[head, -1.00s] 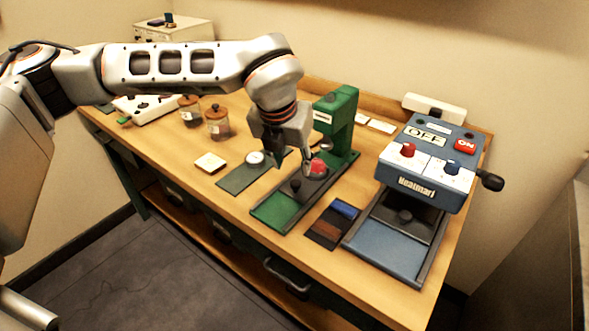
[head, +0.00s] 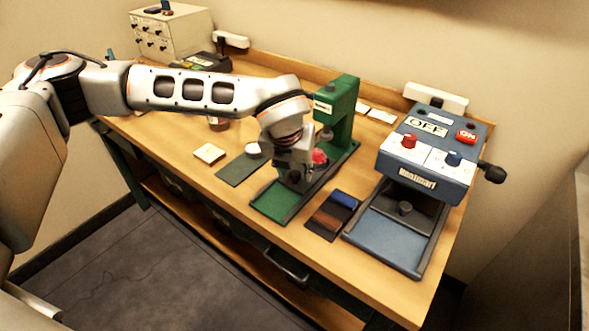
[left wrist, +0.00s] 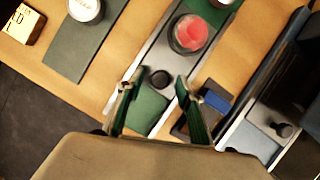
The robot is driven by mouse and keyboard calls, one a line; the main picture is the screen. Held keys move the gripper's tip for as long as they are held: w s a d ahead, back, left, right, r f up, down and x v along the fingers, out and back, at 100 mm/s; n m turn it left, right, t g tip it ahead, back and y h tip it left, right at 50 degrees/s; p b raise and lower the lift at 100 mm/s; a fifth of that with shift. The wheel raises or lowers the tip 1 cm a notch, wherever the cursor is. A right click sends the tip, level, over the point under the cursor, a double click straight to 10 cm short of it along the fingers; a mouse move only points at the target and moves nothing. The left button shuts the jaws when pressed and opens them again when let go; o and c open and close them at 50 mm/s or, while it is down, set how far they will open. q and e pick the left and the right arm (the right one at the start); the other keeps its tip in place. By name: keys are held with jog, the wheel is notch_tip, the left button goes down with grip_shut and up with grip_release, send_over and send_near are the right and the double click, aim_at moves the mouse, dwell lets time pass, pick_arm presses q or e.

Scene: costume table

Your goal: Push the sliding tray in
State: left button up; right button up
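The green press (head: 337,108) stands at the table's middle, with a grey sliding tray in its dark-railed green base (head: 268,204). The tray carries a dark knob (left wrist: 160,79) and a red round piece (left wrist: 190,33) in a dark-rimmed holder; the red piece also shows in the head view (head: 320,157). My left gripper (head: 291,178) is low over this tray, near the knob. In the left wrist view its fingers (left wrist: 157,104) are apart, with the knob ahead between them and nothing held. I cannot tell if they touch the tray. My right gripper is out of view.
A blue heat press (head: 432,158) with its own knobbed tray (head: 390,242) stands at the right. Dark and blue swatches (head: 331,215) lie between the machines. A dark mat (head: 241,168) and a small cream block (head: 208,153) lie left of the green press.

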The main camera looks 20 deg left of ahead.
pick_arm(q)
jog(key=shift+c, duration=0.4)
grip_shut()
jog(key=shift+w+d+f+b, duration=0.1)
jog(key=shift+w+d+b, duration=0.15)
jog(key=shift+w, duration=0.35)
jog(key=shift+w+d+r+b, duration=0.1)
jog(key=shift+w+d+b, duration=0.15)
jog(key=shift+w, duration=0.4)
jog(key=shift+w+d+f+b, duration=0.1)
jog(key=shift+w+d+b, duration=0.15)
jog(key=shift+w, duration=0.35)
jog(key=shift+w+d, duration=0.1)
jog(key=shift+w, duration=0.25)
jog(key=shift+r, duration=0.25)
jog(key=shift+o, duration=0.4)
grip_release()
jog(key=shift+w, duration=0.1)
jog(key=shift+f, duration=0.1)
